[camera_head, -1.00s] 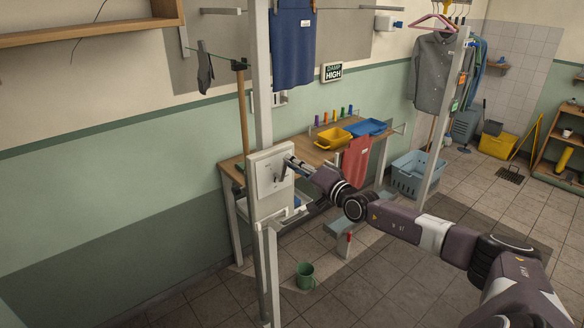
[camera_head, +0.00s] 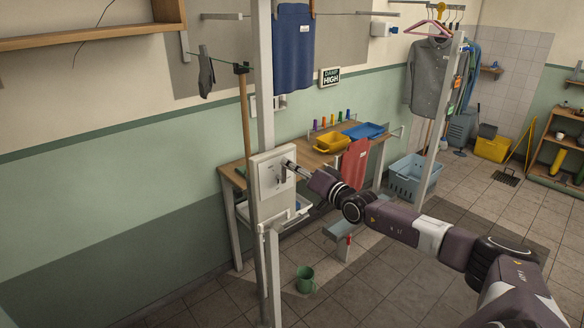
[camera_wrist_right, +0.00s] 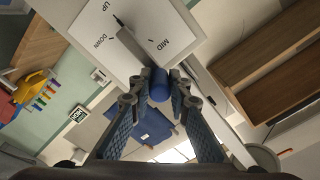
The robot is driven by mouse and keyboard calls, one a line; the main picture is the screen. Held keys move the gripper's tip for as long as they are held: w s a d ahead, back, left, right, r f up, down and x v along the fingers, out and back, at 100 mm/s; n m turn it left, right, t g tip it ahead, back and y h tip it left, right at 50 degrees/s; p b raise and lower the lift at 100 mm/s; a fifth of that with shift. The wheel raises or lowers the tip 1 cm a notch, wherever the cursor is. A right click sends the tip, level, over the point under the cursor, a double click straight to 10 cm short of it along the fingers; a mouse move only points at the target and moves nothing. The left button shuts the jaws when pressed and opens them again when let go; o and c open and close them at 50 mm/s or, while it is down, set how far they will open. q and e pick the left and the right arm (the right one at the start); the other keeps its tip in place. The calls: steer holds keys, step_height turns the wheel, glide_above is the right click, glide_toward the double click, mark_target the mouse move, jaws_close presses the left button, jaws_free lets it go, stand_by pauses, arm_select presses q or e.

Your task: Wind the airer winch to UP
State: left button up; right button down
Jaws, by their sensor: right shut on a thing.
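The airer winch is a pale box with a white plate (camera_head: 264,171) on a grey post. In the right wrist view, its dial plate (camera_wrist_right: 163,40) reads UP, MID and DOWN. A thin pointer (camera_wrist_right: 118,20) shows near the UP and DOWN words. A grey crank arm (camera_wrist_right: 130,44) leads to a blue crank handle (camera_wrist_right: 160,86). My right gripper (camera_head: 288,164) is at the front of the box. In the wrist view its fingers (camera_wrist_right: 159,80) are shut on the blue handle. My left gripper is not in view.
Behind the winch stands a wooden bench (camera_head: 234,159) with a yellow tray (camera_head: 331,142) and a blue tray (camera_head: 366,131). A blue garment (camera_head: 293,55) hangs above.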

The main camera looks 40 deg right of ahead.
steer(key=c, duration=1.8)
jaws_free()
steer(key=shift+a, duration=0.3)
steer(key=shift+d, duration=0.1)
steer(key=shift+s+f, duration=0.15)
steer(key=shift+s, duration=0.5)
steer(key=s, duration=1)
steer(key=shift+s+r, duration=0.2)
steer(key=shift+s, duration=0.15)
steer(key=shift+d, duration=0.1)
